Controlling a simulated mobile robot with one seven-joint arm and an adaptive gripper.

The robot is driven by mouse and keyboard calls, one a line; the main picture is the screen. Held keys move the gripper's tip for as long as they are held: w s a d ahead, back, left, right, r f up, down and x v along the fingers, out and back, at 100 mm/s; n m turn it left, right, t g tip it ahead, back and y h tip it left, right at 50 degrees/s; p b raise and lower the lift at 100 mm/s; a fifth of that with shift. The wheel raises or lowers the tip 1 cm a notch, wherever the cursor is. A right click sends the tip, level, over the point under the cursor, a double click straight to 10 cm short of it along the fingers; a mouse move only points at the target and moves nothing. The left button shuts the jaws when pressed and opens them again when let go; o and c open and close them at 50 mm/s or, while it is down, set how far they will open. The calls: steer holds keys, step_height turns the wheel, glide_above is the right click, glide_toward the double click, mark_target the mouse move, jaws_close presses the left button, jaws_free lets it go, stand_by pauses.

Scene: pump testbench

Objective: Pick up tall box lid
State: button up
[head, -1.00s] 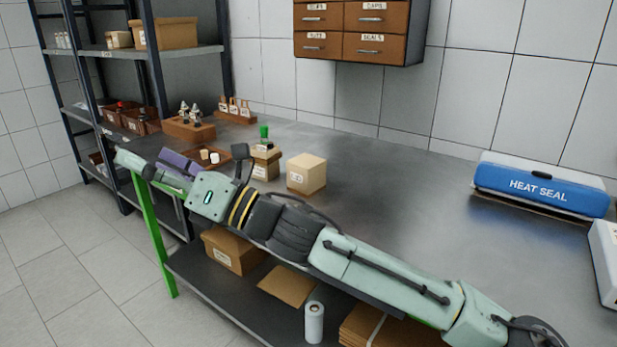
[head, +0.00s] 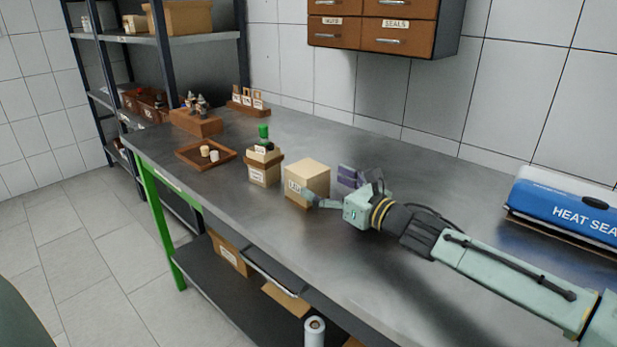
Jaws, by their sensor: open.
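A pale cream box (head: 308,178) with a label on its front stands on the metal bench. Its top looks like a closed lid, but I cannot make out a clear seam between lid and box. My gripper (head: 330,187) is open at the right side of this box. One finger reaches across the lower front right of the box and hides part of it. The purple part of my gripper shows behind the box's right edge. I cannot tell whether either finger touches it.
A brown tray (head: 190,152) with small white pieces lies further left. A blue heat sealer (head: 565,210) is at the right. The bench between is mostly clear.

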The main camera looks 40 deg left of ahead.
mark_target(307, 175)
steer(key=a+p, duration=0.2)
steer(key=a, duration=0.3)
steer(key=shift+w, duration=0.15)
steer(key=shift+w+a+f, duration=0.1)
steer(key=shift+w+a, duration=0.05)
steer(key=shift+a, duration=0.25)
steer(key=shift+c, duration=0.4)
steer(key=c, duration=1.1)
steer(key=shift+o, duration=0.2)
